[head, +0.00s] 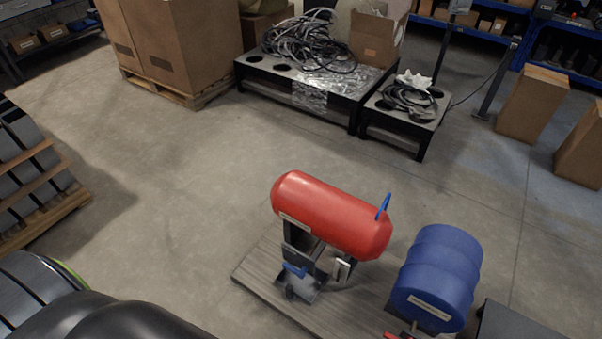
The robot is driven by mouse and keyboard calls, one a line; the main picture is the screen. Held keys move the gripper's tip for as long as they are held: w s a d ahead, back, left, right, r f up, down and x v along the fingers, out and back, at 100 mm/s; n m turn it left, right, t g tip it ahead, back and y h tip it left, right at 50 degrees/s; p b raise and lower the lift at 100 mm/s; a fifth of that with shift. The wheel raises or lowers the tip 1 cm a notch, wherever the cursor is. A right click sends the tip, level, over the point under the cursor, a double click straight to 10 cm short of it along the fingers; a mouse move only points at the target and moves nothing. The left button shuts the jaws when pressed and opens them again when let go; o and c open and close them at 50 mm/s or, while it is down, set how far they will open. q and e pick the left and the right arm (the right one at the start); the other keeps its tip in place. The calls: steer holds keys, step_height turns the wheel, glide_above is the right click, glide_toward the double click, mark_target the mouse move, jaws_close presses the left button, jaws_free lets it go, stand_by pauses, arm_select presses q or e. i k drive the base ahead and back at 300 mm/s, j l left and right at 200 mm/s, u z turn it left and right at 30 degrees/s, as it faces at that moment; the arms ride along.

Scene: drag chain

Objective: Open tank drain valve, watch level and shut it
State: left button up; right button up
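A red horizontal tank (330,212) rests on a dark stand above a grey platform (255,272). A blue lever (383,206) stands upright by the tank's right end. A second small blue part (295,270) sits below the tank, above a grey tray-like piece (300,285). I cannot tell which blue part is the drain valve's handle, or whether the valve is open. A pale label strip (294,221) is on the tank's left lower side. No level reading can be made out. Neither of my grippers shows in the head view.
A blue drum (440,272) with a pale label stands right of the tank. A dark box edge (515,322) is at the lower right. Low black tables (345,95) with cables stand behind. A wooden pallet rack (35,190) is at left. The floor between is clear.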

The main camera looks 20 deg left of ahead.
mark_target(300, 273)
steer(key=u, duration=0.85)
